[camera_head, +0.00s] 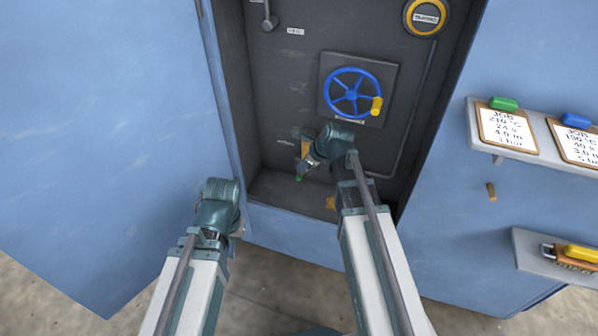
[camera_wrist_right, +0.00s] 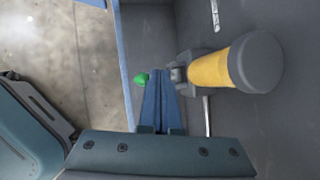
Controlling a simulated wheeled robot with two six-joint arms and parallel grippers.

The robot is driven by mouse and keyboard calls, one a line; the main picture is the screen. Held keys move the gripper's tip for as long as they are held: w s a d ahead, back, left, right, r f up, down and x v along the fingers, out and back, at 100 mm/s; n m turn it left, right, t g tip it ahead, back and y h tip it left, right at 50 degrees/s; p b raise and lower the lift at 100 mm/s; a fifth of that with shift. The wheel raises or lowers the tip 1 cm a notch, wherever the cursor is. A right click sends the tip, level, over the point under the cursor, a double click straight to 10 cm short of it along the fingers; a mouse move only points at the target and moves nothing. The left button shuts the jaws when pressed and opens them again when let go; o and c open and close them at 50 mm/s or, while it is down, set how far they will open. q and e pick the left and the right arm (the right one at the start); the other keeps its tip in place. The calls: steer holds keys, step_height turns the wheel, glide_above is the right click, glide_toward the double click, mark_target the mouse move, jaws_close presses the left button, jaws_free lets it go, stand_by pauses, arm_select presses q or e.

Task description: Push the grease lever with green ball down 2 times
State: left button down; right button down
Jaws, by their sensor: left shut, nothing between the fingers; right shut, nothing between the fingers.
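The green ball (camera_head: 298,178) of the grease lever is low inside the dark recess of the machine; its lever arm is mostly hidden. In the right wrist view the green ball (camera_wrist_right: 141,79) sits just left of the fingertips of my right gripper (camera_wrist_right: 160,72). The fingers are together and empty; I cannot tell whether they touch the ball or lever. In the head view my right gripper (camera_head: 306,166) is beside the ball, above it in the picture. My left gripper (camera_head: 238,228) is outside the recess at lower left, shut, its fingers mostly hidden by its wrist.
A yellow cylinder with a grey cap (camera_wrist_right: 222,69) is right of my right fingers. A blue handwheel (camera_head: 352,92) with a yellow knob is above my right wrist. The recess's side walls limit room. Shelves with clipboards (camera_head: 507,130) and a brush (camera_head: 572,262) are at right.

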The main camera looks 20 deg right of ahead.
stand_by(0.3)
steer(key=r+p, duration=0.1)
steer(key=w+r+p, duration=0.1)
steer(key=r+p, duration=0.1)
steer(key=d+r+p, duration=0.1)
steer(key=shift+w+r, duration=0.25)
steer(key=shift+r, duration=0.1)
steer(key=shift+a, duration=0.1)
stand_by(0.7)
